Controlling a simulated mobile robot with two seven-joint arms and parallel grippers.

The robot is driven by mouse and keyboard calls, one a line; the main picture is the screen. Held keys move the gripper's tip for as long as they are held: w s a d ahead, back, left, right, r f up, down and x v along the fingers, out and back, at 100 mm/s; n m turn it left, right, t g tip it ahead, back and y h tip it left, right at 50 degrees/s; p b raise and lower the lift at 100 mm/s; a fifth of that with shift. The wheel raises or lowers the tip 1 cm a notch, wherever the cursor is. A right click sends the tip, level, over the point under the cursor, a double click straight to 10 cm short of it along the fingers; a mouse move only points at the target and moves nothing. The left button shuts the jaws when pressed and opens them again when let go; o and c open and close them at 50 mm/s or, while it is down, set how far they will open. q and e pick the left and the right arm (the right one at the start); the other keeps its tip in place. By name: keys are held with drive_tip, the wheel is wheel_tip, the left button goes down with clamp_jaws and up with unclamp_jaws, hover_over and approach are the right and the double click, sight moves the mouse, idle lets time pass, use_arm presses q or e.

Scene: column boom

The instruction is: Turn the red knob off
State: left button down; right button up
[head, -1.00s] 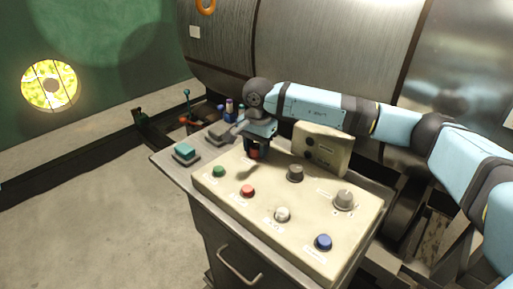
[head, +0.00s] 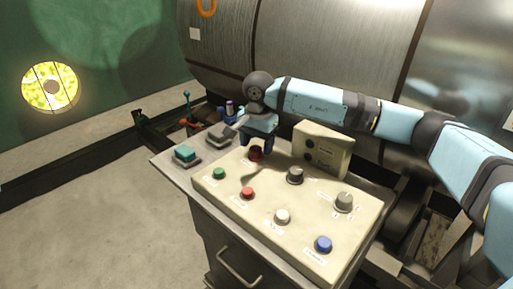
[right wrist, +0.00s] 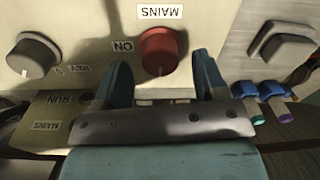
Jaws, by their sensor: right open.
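The red knob (head: 256,154) is on the far part of the cream control panel (head: 225,186). In the right wrist view the red knob (right wrist: 159,50) is round, with a "MAINS" label and an "ON" label beside it. Its exact setting is hard to read. My right gripper (head: 257,143) is just above the knob, pointing down. In the wrist view the right gripper (right wrist: 162,78) has its two fingers apart with nothing between them that I can see held. The knob shows clear of both fingertips. My left gripper is not in view.
The panel also has a green button (head: 219,173), a red button (head: 247,193), a white one (head: 282,216), a blue one (head: 323,243) and grey knobs (head: 344,202). A raised cream box (head: 323,149) stands behind. A teal-topped block (head: 186,154) sits at left.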

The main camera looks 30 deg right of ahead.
sight(258, 148)
use_arm(q)
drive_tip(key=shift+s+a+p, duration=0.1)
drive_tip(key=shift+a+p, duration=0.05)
drive_tip(key=shift+p, duration=0.25)
use_arm(e)
wheel_tip(258, 148, up, 12)
drive_tip(key=shift+s, duration=0.2)
drive_tip(key=shift+d+f, duration=0.1)
